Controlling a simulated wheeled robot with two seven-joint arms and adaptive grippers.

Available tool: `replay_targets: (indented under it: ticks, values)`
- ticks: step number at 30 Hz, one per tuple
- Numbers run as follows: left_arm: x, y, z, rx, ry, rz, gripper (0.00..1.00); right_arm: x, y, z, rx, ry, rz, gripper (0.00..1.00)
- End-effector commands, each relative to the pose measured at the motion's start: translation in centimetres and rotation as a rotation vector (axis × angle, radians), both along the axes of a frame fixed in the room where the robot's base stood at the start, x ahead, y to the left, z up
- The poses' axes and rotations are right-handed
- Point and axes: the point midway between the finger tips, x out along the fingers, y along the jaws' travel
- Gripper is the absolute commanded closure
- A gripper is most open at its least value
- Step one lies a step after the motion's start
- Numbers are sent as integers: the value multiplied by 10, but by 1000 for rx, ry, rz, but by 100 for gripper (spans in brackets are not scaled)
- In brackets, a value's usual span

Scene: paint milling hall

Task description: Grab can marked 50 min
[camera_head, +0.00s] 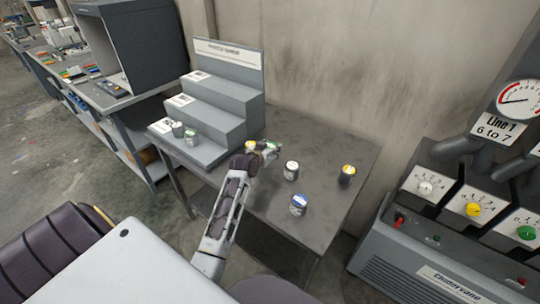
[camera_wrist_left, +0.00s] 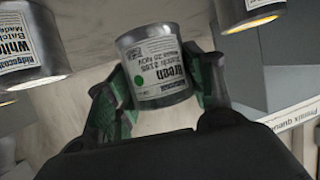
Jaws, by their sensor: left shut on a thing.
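My left gripper (camera_head: 268,151) is over the grey table, in front of the stepped rack. It is shut on a small metal can with a green mark (camera_wrist_left: 157,68); the can also shows partly in the head view (camera_head: 276,146). The wrist view shows a finger on each side of this can. Its label reads "Green", with a batch line and a date line; I cannot read "50 min" on it. A white-lid can (camera_head: 291,171), a blue-lid can (camera_head: 299,205) and a yellow-lid can (camera_head: 347,175) stand on the table. My right gripper is not in view.
A can labelled "White" (camera_wrist_left: 28,50) is near the held can. A dial machine (camera_head: 440,235) stands right. The table's front right (camera_head: 325,225) is clear.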

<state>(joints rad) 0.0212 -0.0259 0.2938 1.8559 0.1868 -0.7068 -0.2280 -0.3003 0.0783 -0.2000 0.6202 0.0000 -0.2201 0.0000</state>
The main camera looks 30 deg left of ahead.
Motion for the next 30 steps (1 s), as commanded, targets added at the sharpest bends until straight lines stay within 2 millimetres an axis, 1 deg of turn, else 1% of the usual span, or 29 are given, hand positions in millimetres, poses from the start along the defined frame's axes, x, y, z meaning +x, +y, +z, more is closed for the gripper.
replay_targets:
  ticks: [1, 6, 12, 16, 30]
  values:
    - [1, 0, 10, 2, -5, 0, 76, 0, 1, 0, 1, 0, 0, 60]
    - [1, 0, 34, 1, -5, 0, 76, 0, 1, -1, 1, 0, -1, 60]
    - [1, 0, 49, 0, -2, 0, 76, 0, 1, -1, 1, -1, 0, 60]
    - [0, 0, 52, -1, -2, 0, 76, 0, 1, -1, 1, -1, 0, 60]
    - [0, 0, 52, -1, -2, 0, 76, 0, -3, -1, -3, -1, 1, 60]
